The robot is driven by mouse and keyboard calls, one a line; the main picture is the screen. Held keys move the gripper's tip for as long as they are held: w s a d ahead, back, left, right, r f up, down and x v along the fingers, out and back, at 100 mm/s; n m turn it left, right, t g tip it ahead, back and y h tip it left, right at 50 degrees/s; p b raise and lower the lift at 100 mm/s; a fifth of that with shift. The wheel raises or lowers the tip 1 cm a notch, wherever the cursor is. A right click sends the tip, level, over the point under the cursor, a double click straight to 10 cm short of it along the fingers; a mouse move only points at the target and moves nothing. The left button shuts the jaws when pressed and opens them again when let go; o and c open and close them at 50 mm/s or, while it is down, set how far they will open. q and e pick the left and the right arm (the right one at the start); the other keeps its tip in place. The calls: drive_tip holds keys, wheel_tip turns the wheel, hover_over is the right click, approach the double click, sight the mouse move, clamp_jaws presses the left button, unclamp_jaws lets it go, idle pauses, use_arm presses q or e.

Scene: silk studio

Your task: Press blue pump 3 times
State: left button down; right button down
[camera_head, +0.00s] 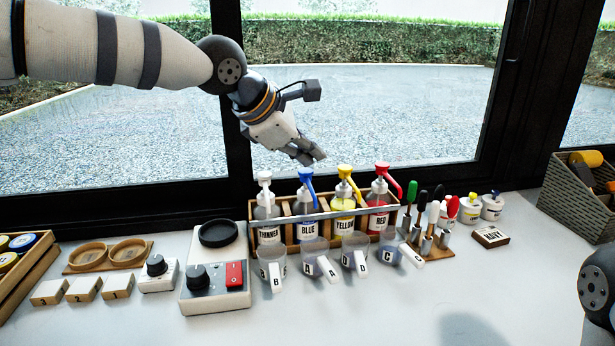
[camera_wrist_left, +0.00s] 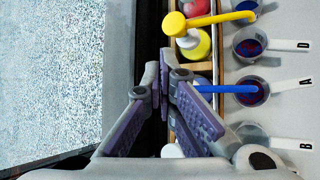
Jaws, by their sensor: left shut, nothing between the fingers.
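The blue pump bottle (camera_head: 305,205) stands in the wooden rack between the thinner bottle (camera_head: 264,205) and the yellow bottle (camera_head: 344,206). Its blue head and spout (camera_head: 306,176) are on top, and the spout also shows in the left wrist view (camera_wrist_left: 228,88), pointing right over a cup. My left gripper (camera_head: 314,158) is shut and empty, in the air above the rack near the blue pump head. In the left wrist view my fingers (camera_wrist_left: 165,72) cover the blue pump head and bottle. I cannot tell whether they touch it. My right gripper is out of view.
A red pump bottle (camera_head: 379,205) stands at the rack's right end. Handled cups, such as cup A (camera_head: 312,268), stand before the rack. A scale (camera_head: 217,290) is left, a brush stand (camera_head: 430,247) right. Window glass lies behind. The front table is clear.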

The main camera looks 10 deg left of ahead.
sight(308, 172)
use_arm(q)
drive_tip(key=shift+f, duration=1)
idle(0.7)
drive_tip(key=shift+r, duration=1.4)
wheel_tip(308, 172, up, 6)
